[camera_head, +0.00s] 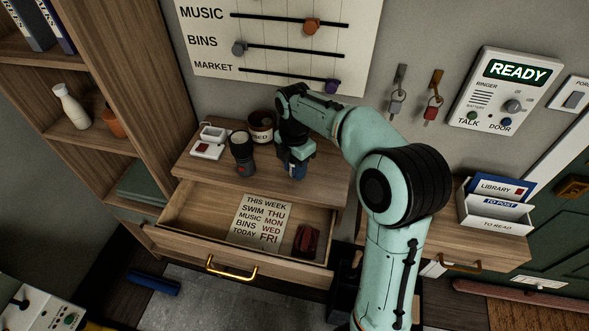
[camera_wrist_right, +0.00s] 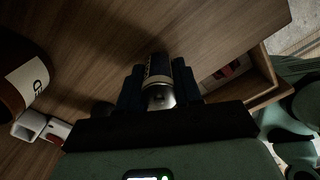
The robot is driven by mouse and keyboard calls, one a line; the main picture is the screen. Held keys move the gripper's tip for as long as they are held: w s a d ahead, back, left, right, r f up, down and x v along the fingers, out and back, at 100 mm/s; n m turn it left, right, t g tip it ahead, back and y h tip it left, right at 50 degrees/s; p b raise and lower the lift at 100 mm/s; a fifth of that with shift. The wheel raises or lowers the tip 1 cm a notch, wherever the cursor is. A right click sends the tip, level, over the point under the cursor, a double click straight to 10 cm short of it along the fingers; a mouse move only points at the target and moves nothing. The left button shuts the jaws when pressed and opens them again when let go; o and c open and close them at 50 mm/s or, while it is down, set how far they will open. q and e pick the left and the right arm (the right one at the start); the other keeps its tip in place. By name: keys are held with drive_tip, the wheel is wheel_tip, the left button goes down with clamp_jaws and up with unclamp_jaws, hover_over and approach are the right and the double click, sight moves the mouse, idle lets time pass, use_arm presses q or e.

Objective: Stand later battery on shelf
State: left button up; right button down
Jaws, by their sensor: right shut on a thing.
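My right gripper (camera_head: 296,170) is low over the wooden shelf top (camera_head: 335,178) above the open drawer. In the right wrist view its fingers (camera_wrist_right: 160,88) are shut on a battery (camera_wrist_right: 159,70) with a dark, lettered side and a silvery end. The battery points away from the wrist, and the shelf wood shows beyond it. I cannot tell whether its far end touches the wood. In the head view the gripper mostly hides the battery. My left gripper is not in view.
A dark torch (camera_head: 242,152), a brown jar (camera_head: 261,127) with a label and a white charger (camera_head: 208,142) stand left of the gripper. The open drawer (camera_head: 190,222) holds a note (camera_head: 261,218) and a dark red object (camera_head: 306,240). A letter rack (camera_head: 490,215) stands at right.

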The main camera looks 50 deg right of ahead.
drive_tip(key=shift+f, duration=0.45)
drive_tip(key=c, duration=0.8)
unclamp_jaws()
drive_tip(key=shift+f, duration=0.15)
drive_tip(key=shift+o, duration=0.2)
wheel_tip(320, 180, up, 12)
drive_tip(key=shift+r+p, duration=0.2)
drive_tip(key=shift+p, duration=1)
